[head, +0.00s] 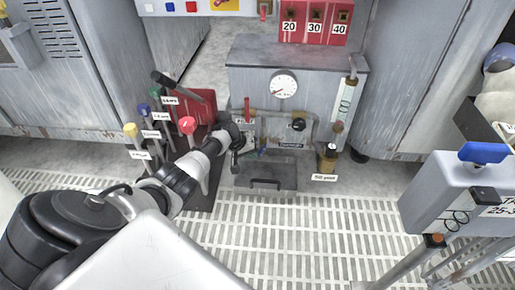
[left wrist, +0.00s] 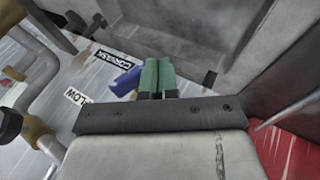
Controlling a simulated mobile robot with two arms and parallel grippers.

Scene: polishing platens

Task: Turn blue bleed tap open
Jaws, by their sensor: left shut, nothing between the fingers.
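The blue tap handle (left wrist: 124,82) shows in the left wrist view as a blue lever just left of my left gripper's fingertips, partly hidden by the fingers. My left gripper (left wrist: 158,76) has green fingers that are shut together with nothing between them. I cannot tell whether the fingers touch the lever. In the head view my left gripper (head: 258,153) reaches in front of the grey panel (head: 272,128) below the round gauge, where the tap is too small to make out clearly.
Levers with coloured knobs (head: 187,125) stand close to the left of my forearm. A brass-coloured fitting (head: 327,160) stands right of the panel, and a low grey tray (head: 266,184) lies before it. A grey box with a blue handle (head: 482,153) is at the far right. The grated floor (head: 310,230) is clear.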

